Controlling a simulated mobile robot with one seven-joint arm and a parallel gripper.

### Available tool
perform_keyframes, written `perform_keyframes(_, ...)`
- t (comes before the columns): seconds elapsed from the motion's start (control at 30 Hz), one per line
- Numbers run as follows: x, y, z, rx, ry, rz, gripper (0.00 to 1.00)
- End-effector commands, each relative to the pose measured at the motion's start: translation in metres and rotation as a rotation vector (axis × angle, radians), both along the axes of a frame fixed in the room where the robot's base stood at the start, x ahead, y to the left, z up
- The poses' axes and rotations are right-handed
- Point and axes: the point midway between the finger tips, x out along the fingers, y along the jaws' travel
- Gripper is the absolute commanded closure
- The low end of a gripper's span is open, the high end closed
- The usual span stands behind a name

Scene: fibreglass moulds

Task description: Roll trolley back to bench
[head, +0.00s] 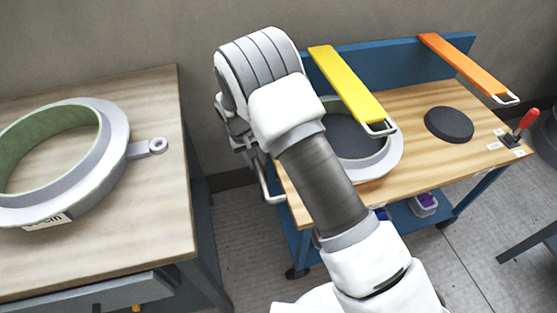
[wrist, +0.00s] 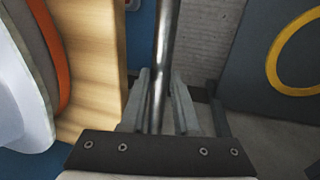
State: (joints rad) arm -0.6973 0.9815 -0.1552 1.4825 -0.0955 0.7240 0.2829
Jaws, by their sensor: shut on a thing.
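The trolley has a wooden top (head: 412,105) on a blue frame and stands right of the bench (head: 150,200). A strip of floor shows between them. My gripper (wrist: 158,95) is shut on the trolley's metal handle bar (wrist: 166,35), which runs between its two fingers. In the head view the handle (head: 268,188) shows at the trolley's left end, and my arm hides most of the gripper. A round mould (head: 385,165) sits on the trolley top, partly behind my arm.
A yellow clamp arm (head: 345,82) and an orange one (head: 465,65) reach over the trolley top. A black disc (head: 449,124) and a red-handled lever (head: 528,122) are at its right. A ring mould (head: 110,155) lies on the bench. Dark furniture (head: 535,245) stands at far right.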

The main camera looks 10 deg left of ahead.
Motion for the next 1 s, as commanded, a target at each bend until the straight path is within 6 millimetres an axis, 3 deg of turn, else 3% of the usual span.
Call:
perform_keyframes(0.1, -0.011, 0.027, 0.0, 0.0, 0.004, 0.003, 1.0)
perform_keyframes(0.3, -0.022, 0.052, -0.001, -0.001, 0.005, 0.002, 1.0)
perform_keyframes(0.93, -0.028, 0.069, 0.0, 0.004, 0.004, 0.0, 1.0)
perform_keyframes(0.97, -0.028, 0.07, 0.0, 0.005, 0.004, 0.0, 0.65)
perform_keyframes(1.0, -0.028, 0.07, 0.0, 0.005, 0.004, 0.001, 0.58)
